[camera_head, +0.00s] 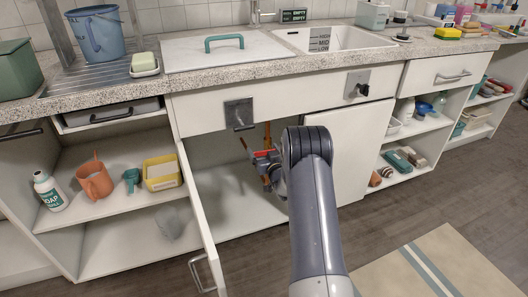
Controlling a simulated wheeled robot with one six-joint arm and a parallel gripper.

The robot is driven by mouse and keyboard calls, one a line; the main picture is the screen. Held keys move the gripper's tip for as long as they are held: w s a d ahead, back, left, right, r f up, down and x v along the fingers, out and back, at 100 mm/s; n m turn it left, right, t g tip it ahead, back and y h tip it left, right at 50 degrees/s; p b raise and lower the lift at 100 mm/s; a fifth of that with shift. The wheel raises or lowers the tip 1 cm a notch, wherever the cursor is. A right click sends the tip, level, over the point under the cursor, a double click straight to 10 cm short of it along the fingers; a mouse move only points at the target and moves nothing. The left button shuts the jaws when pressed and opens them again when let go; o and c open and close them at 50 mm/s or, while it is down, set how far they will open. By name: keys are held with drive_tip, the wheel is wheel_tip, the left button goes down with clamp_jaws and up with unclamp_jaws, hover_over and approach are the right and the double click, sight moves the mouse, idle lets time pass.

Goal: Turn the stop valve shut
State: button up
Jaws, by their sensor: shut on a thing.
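The open cupboard (230,203) under the counter holds copper-coloured pipes (267,133). The stop valve's red handle (263,153) shows small in front of these pipes. My gripper (261,160) reaches into the cupboard from the right and is shut on the stop valve at its red handle. The fingers look small and dark here, so their exact grip is hard to make out. My arm hides the right part of the cupboard opening and whatever lies behind it.
The cupboard door (200,220) stands open to the left of my arm. A closed white door (345,150) is to the right. Above are a grey plate with a lever (239,114) and a plate with a black knob (361,87). Open shelves (110,225) stand left.

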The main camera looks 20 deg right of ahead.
drive_tip(key=shift+f+b, duration=0.3)
drive_tip(key=shift+b, duration=0.4)
drive_tip(key=shift+n+b, duration=0.4)
drive_tip(key=shift+n, duration=0.1)
drive_tip(key=shift+r, duration=0.1)
drive_tip(key=o, duration=1.2)
drive_tip(key=s+p, duration=0.2)
drive_tip(key=s, duration=0.8)
drive_tip(key=shift+s, duration=0.4)
drive_tip(key=shift+w, duration=0.1)
